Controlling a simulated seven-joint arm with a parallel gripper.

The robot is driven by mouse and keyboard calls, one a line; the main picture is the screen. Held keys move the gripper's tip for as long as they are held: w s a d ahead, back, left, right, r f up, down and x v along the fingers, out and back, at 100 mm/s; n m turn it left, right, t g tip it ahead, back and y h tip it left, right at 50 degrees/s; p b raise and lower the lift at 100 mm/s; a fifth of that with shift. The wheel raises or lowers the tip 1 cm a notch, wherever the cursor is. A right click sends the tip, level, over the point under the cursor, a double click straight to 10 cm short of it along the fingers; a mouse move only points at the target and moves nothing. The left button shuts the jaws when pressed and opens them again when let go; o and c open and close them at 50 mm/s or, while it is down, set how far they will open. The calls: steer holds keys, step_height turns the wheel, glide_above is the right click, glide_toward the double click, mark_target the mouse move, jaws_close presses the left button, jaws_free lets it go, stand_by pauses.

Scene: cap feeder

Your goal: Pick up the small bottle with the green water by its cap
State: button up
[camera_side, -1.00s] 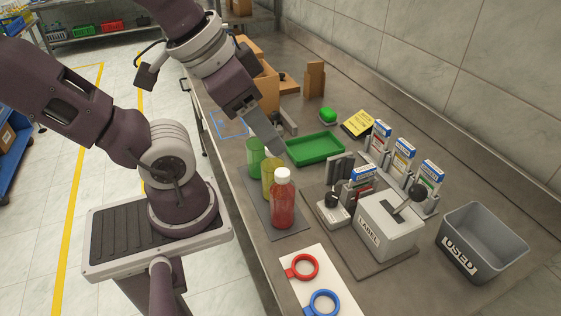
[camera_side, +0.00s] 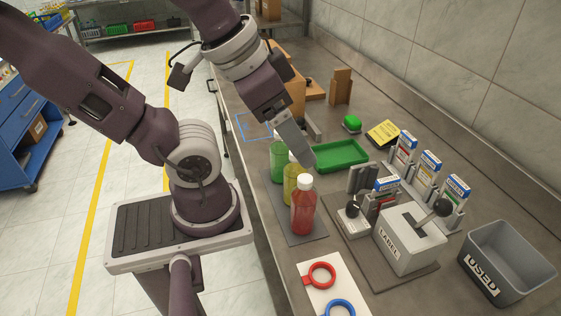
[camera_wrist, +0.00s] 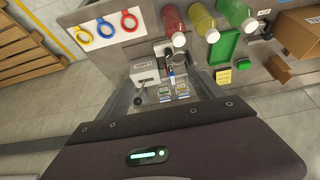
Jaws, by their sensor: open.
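The bottle with green liquid (camera_side: 278,163) stands upright at the far end of a row of three on a dark mat (camera_side: 297,230). In the side view my gripper partly covers its top. In the wrist view the green bottle (camera_wrist: 236,12) is rightmost, with a white cap (camera_wrist: 249,25). A yellow bottle (camera_side: 292,188) and a red bottle (camera_side: 303,212) stand nearer the side camera. My gripper (camera_side: 304,158) points down to the right over the row. It is open and holds nothing. The exact gap between its fingers and the caps cannot be told.
A green tray (camera_side: 340,154) lies behind the bottles. A label machine (camera_side: 408,240) with a lever and small boxes (camera_side: 430,164) stand to the right. A grey USED bin (camera_side: 508,260) is at far right. Red (camera_side: 320,274) and blue rings lie in front.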

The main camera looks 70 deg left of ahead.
steer(key=n+g, duration=0.4)
steer(key=n, duration=1)
glide_toward(280, 141)
steer(key=shift+y, duration=0.4)
steer(key=w+d, duration=0.1)
steer(key=d, duration=0.1)
steer(key=w+d+r, duration=0.1)
steer(key=d, duration=0.1)
steer(key=w+d, duration=0.1)
steer(key=d, duration=0.2)
steer(key=shift+w+r, duration=0.15)
steer(key=shift+w, duration=0.05)
steer(key=a+f+n, duration=0.1)
steer(key=a+n, duration=0.1)
steer(key=s+a+f+n+g, duration=0.1)
steer(key=a+f, duration=0.1)
steer(key=a+f+n, duration=0.2)
steer(key=a, duration=0.1)
steer(key=shift+s+a+f+n+g+h, duration=0.1)
steer(key=shift+s+f+n+g+h, duration=0.1)
steer(key=shift+s+n+g+h, duration=0.15)
steer(key=f, duration=0.4)
steer(key=a+f, duration=0.1)
steer(key=f, duration=0.2)
jaws_close()
